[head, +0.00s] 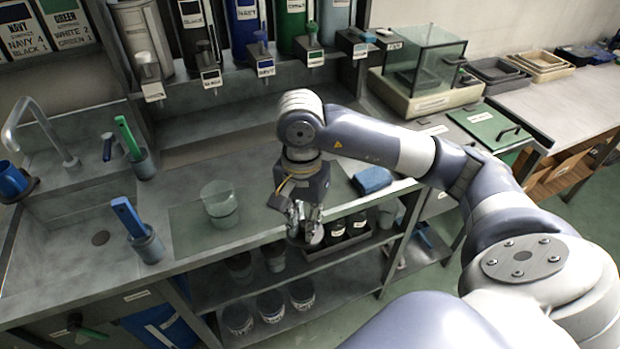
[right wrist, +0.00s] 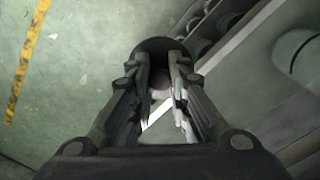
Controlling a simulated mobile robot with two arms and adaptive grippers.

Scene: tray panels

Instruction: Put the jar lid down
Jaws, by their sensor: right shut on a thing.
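My right gripper (head: 304,222) points down just beyond the front edge of the counter, above the lower shelves. It is shut on the jar lid (head: 314,236), a small round piece at the fingertips, largely covered by the fingers. In the right wrist view the fingers (right wrist: 162,85) close around the lid, whose dark round rim (right wrist: 163,44) shows past the tips. A clear beaker (head: 220,206) stands upright on the grey-green mat (head: 190,235), left of the gripper. My left gripper is not in view.
Brush holders (head: 149,245) stand at left. The mat around the beaker is free.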

